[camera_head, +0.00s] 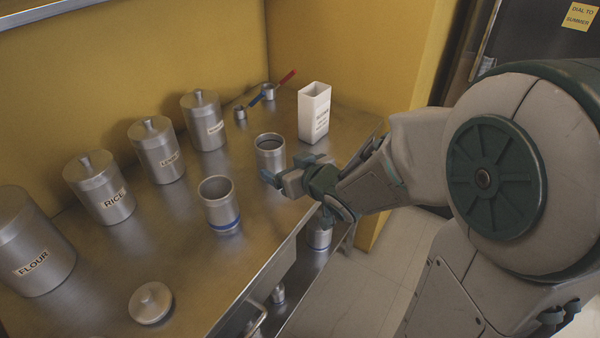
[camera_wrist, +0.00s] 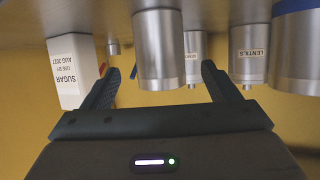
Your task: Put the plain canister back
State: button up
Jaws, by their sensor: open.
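The plain canister (camera_head: 271,154), steel with no label or band and an open top, stands upright on the steel counter near its front edge. My gripper (camera_head: 288,172) is open, right beside this canister at its front right. In the wrist view, which looks upside down, the plain canister (camera_wrist: 160,50) shows between the two spread fingers (camera_wrist: 160,74), seemingly beyond or between their tips; contact cannot be told. A second lidless canister with a blue band (camera_head: 220,205) stands to the left, and also shows at the wrist view's right edge (camera_wrist: 298,50).
Lidded canisters stand along the wall: flour (camera_head: 33,245), rice (camera_head: 100,188), lentils (camera_head: 157,150) and one more (camera_head: 204,121). A white sugar carton (camera_head: 314,113) stands behind my gripper. A loose lid (camera_head: 150,303) lies on the front counter. Measuring cups (camera_head: 268,91) are at the back.

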jog(key=shift+s+d+r+b, duration=0.1)
jog(key=shift+s+d+b, duration=0.4)
jog(key=shift+s+b, duration=0.45)
jog(key=shift+b+v, duration=0.7)
jog(key=shift+v, duration=0.3)
jog(key=shift+s+d+r, duration=0.25)
jog(key=shift+s+r, duration=0.05)
jog(key=s+d+f+m+g+h, duration=0.2)
jog(key=d+m+h, duration=0.15)
jog(key=d, duration=0.25)
jog(key=s+d+f+m+g+h, duration=0.1)
jog(key=s+d+f+m+h, duration=0.1)
jog(key=d+f+h, duration=0.3)
jog(key=s+g+y, duration=0.2)
jog(key=s+g, duration=0.5)
jog(key=s, duration=0.4)
jog(key=shift+a+f, duration=0.15)
jog(key=shift+f, duration=0.25)
